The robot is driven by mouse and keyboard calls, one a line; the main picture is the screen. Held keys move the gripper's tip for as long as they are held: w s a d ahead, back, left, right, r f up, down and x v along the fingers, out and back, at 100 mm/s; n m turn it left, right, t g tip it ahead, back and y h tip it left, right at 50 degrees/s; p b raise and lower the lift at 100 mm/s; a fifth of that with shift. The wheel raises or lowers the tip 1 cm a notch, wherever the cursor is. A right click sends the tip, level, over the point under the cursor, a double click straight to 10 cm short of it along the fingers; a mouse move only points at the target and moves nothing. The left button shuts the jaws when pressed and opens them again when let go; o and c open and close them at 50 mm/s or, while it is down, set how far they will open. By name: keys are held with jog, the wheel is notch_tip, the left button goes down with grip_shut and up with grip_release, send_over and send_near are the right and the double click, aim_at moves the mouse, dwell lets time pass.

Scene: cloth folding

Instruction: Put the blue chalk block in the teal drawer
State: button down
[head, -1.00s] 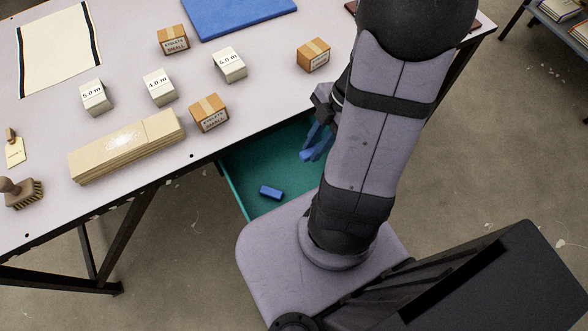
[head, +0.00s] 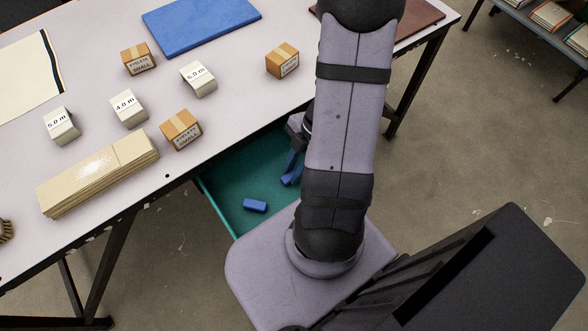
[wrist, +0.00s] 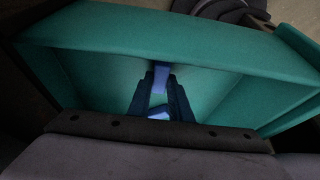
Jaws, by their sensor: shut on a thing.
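The teal drawer (head: 222,203) is pulled out under the table's front edge; its wall also shows in the wrist view (wrist: 165,38). One blue block (head: 255,205) lies on the drawer floor, left of my gripper. My gripper (head: 291,172) is inside or just above the drawer, partly hidden by my arm. In the wrist view its dark fingers (wrist: 160,92) are shut on another blue block (wrist: 161,77) at their tips. A second light-blue patch shows between the fingers; I cannot tell what it is. Whether the held block touches the drawer floor is unclear.
On the table stand several white labelled blocks (head: 127,109), several orange-brown boxes (head: 181,130), a long cream stack (head: 98,174) and a blue mat (head: 200,25). The table edge (head: 160,192) borders the drawer. My arm covers the drawer's right side.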

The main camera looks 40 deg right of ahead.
jog(key=shift+f, duration=0.25)
jog(key=c, duration=1.6)
grip_release()
jog(key=shift+d+r, duration=0.15)
jog(key=shift+r, duration=0.35)
jog(key=p+v, duration=0.2)
jog(key=v, duration=0.9)
jog(key=shift+r, duration=0.2)
